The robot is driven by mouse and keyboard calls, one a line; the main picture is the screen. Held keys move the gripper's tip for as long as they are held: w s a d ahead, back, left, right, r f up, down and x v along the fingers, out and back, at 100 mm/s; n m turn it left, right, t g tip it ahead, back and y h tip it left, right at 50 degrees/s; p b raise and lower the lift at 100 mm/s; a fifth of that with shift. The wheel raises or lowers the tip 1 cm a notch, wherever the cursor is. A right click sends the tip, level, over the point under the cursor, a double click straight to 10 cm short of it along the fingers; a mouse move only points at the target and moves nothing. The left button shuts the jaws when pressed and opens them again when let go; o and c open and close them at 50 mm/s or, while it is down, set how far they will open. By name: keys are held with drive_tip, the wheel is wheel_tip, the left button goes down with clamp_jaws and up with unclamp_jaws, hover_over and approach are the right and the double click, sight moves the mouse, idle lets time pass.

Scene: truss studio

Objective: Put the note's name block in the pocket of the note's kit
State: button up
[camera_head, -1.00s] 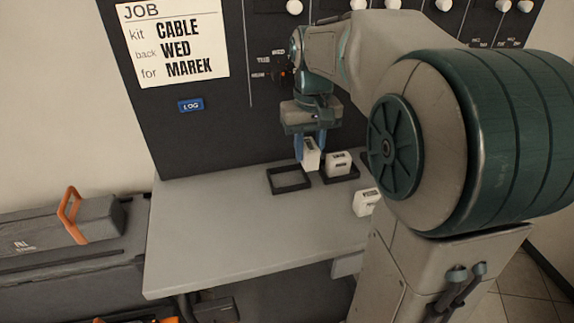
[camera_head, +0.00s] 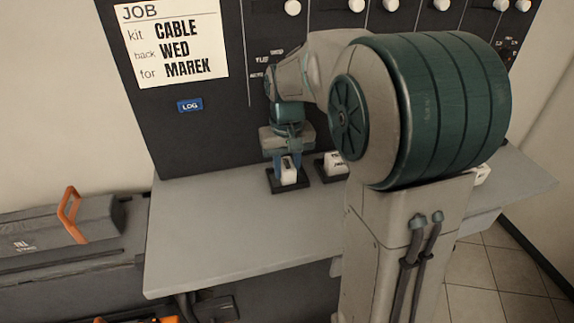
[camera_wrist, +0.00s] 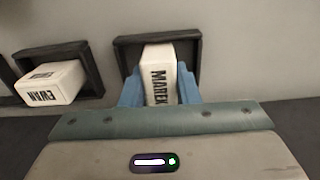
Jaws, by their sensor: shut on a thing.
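The note (camera_head: 171,42) on the dark panel reads JOB, kit CABLE, back WED, for MAREK. My gripper (camera_head: 287,178) is shut on a white block lettered MAREK (camera_wrist: 160,75), which also shows in the head view (camera_head: 289,173). The block stands between the blue fingers, over or inside a black square frame (camera_wrist: 192,48) on the bench; I cannot tell whether it touches the bottom. That frame also shows in the head view (camera_head: 288,188). The CABLE kit cannot be made out in these frames.
A white block lettered EWAN (camera_wrist: 52,83) sits tilted in the black frame (camera_wrist: 88,58) to the left in the wrist view. Another white block (camera_head: 481,174) is partly hidden behind my arm. The grey bench (camera_head: 230,235) is clear at its left and front.

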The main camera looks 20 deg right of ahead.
sight(288, 165)
drive_tip(key=o, duration=1.1)
drive_tip(key=shift+f, duration=0.1)
drive_tip(key=shift+c, duration=0.2)
wheel_tip(288, 165, up, 7)
drive_tip(key=shift+f, duration=0.1)
drive_tip(key=shift+r, duration=0.35)
drive_tip(key=shift+s+r, duration=0.15)
drive_tip(key=shift+s, duration=0.05)
drive_tip(key=s+f+t, duration=0.1)
drive_tip(key=s+f, duration=0.1)
drive_tip(key=s, duration=0.3)
drive_tip(key=s+f+t, duration=0.1)
drive_tip(key=s+f, duration=0.1)
drive_tip(key=s, duration=0.4)
drive_tip(key=s+f, duration=0.2)
drive_tip(key=s, duration=0.3)
drive_tip(key=shift+s+f+t, duration=0.2)
drive_tip(key=shift+s+t, duration=0.15)
drive_tip(key=shift+t, duration=0.05)
drive_tip(key=shift+s+f, duration=0.3)
